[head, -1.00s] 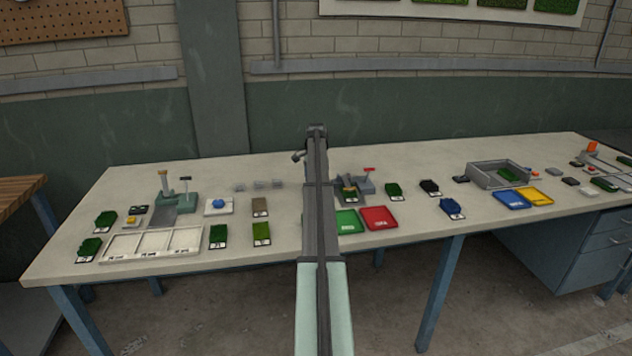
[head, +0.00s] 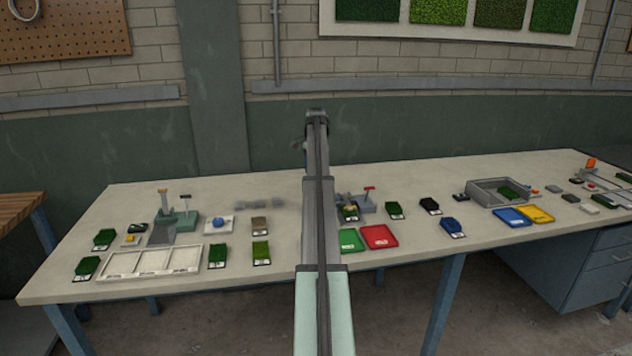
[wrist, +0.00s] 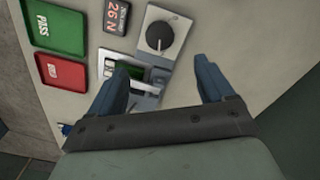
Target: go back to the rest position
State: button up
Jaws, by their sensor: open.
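My gripper's two dark blue fingers show in the wrist view, spread apart with nothing between the tips (wrist: 160,66). They hang above a grey tester with a round dial (wrist: 160,36) and a small green turf piece (wrist: 128,70) in its holder. In the head view my arm rises up the middle of the picture, and its far end is above the table's back edge. The fingers are not clear in that view. The same tester (head: 367,202) is partly hidden behind my arm there.
The long table (head: 285,285) carries a green tray (head: 350,240), a red tray (head: 379,237), a white sectioned tray (head: 150,262), a grey bin (head: 483,195) and several turf samples. A display reading 26 N (wrist: 116,15) lies beside the tester. The wall stands behind the table.

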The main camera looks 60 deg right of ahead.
jog(key=shift+r, duration=0.7)
